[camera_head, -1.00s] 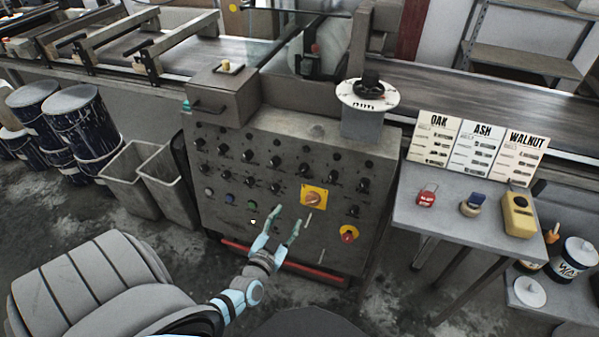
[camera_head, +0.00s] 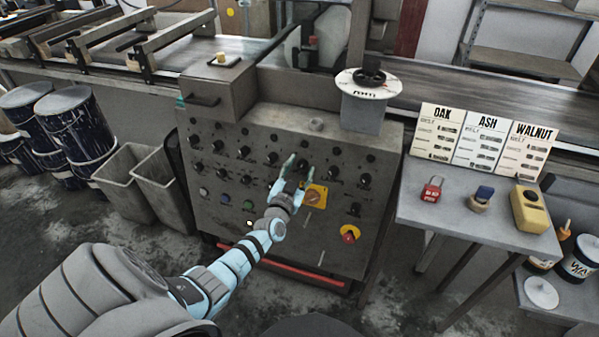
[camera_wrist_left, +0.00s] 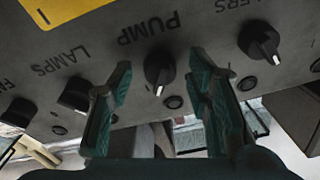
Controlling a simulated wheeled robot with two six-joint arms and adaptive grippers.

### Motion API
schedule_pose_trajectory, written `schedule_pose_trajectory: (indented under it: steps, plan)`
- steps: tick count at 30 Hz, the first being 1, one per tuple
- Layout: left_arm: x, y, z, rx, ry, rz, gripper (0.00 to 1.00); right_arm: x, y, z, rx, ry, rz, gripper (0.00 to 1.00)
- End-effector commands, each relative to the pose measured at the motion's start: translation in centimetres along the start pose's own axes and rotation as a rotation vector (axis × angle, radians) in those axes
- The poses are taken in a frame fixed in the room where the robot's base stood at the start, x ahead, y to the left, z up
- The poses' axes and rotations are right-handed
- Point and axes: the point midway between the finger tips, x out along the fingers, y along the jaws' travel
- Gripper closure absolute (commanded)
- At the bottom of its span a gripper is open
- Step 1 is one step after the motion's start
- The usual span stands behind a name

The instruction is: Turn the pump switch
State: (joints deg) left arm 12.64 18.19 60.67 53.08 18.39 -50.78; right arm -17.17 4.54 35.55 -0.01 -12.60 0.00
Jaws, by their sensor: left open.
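The pump switch (camera_wrist_left: 158,70) is a black rotary knob with a white mark, under a PUMP label that reads upside down in the left wrist view. My left gripper (camera_wrist_left: 158,95) is open and empty, with one green finger to each side of the knob in that view. I cannot tell whether the fingertips reach around it. In the head view my left gripper (camera_head: 297,164) is at the control panel (camera_head: 290,245), just above the yellow-plated switch (camera_head: 316,196), and it partly hides the pump knob. My right gripper is out of view.
The lamps knob (camera_wrist_left: 75,95) and another knob (camera_wrist_left: 260,42) flank the pump switch closely. A red knob on a yellow base (camera_head: 350,234) sits lower right. A side table (camera_head: 450,225) with a red padlock (camera_head: 431,189) stands right of the panel.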

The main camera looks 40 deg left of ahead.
Motion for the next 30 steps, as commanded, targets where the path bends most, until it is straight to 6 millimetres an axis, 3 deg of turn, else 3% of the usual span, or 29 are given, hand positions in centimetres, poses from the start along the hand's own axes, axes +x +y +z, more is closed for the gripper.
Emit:
schedule_pose_trajectory:
  steps: [2,10,20,30]
  plan:
    - [0.0,0.0,0.0,0.0,0.0,0.0,0.58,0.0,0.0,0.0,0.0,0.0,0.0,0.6]
    - [-0.1,0.0,0.0,0.0,0.0,0.0,1.0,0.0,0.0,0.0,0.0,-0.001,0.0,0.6]
    - [-0.1,0.1,0.0,-0.033,-0.003,-0.005,1.0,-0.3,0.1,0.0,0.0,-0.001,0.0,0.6]
    - [-0.1,0.1,-0.1,-0.229,-0.017,-0.039,1.0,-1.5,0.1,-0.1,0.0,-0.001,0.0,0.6]
